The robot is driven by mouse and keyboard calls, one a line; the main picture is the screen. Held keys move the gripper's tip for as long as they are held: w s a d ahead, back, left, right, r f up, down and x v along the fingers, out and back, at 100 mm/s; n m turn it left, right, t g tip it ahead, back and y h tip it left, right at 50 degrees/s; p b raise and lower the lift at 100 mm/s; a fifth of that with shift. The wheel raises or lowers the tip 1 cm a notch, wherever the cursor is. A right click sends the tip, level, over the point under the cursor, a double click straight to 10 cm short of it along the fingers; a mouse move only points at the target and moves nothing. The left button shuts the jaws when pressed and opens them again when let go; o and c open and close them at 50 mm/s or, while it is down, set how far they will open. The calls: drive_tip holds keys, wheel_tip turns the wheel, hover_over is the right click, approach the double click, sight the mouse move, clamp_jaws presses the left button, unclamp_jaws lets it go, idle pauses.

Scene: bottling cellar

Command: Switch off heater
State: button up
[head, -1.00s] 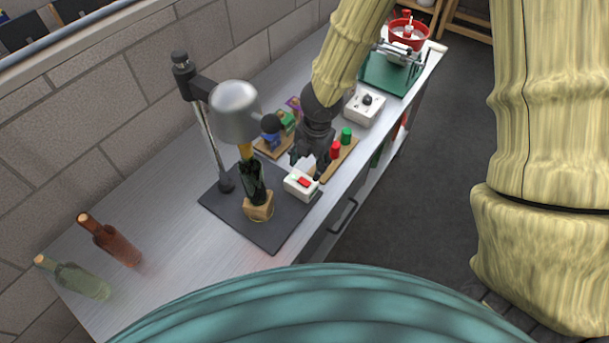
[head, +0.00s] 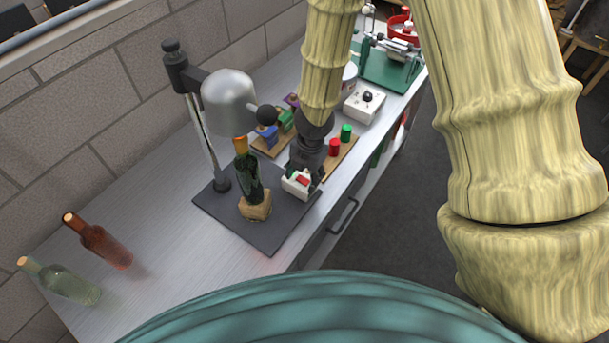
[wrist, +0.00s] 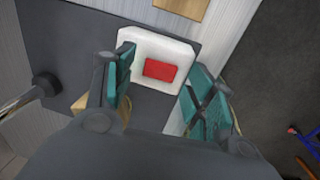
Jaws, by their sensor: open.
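A white switch box (head: 296,186) with a red rocker (head: 303,181) sits on the front right part of a dark base plate (head: 273,238). On the same plate a silver domed heater head (head: 229,103) hangs from a stand over a dark green bottle (head: 249,182) with an orange neck. My gripper (head: 306,172) is at the box, pointing down, and partly hides it. In the wrist view my open gripper (wrist: 160,64) has its fingers apart, one on each side of the red rocker (wrist: 159,69). The white box (wrist: 143,47) shows between and beyond them. Contact cannot be told.
Near my gripper are red (head: 334,147) and green (head: 346,132) pieces on a wooden strip. A white box with a black knob (head: 365,103) stands behind.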

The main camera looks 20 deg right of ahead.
drive_tip(key=shift+w, duration=0.1)
drive_tip(key=c, duration=1)
drive_tip(key=p, duration=0.2)
drive_tip(key=shift+a+r+p, duration=0.1)
drive_tip(key=shift+r+p, duration=0.1)
drive_tip(key=shift+p, duration=0.15)
drive_tip(key=g+p, duration=0.1)
drive_tip(key=p, duration=0.2)
drive_tip(key=shift+a, duration=0.1)
drive_tip(key=shift+w+f+h+p, duration=0.1)
drive_tip(key=shift+f+h+p, duration=0.25)
drive_tip(key=shift+p, duration=0.35)
drive_tip(key=shift+r, duration=0.15)
drive_tip(key=o, duration=1)
